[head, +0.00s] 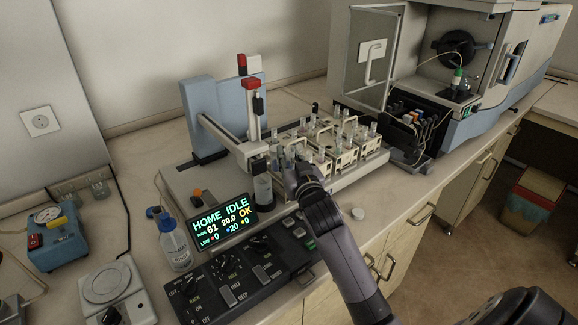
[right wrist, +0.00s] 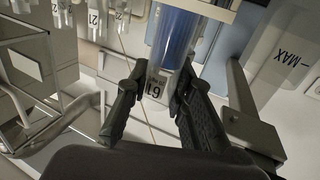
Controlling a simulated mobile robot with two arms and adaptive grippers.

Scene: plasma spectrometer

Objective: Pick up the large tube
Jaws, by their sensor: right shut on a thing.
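The large tube (right wrist: 178,38) holds blue liquid and has a white label marked 61 in the right wrist view. My right gripper (right wrist: 160,80) is shut on it, one finger on each side of the labelled end. In the head view my right gripper (head: 302,176) is at the front edge of the sample racks (head: 345,160), and the arm hides most of what it holds. I cannot tell from the views whether the tube is clear of its rack. My left gripper is not in view.
Several smaller tubes stand in the racks close to the gripper. The autosampler arm (head: 222,135) and a clear cylinder (head: 263,190) are to its left. A display (head: 225,222) and control panel (head: 240,268) lie in front. A spectrometer (head: 470,60) stands at the back right.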

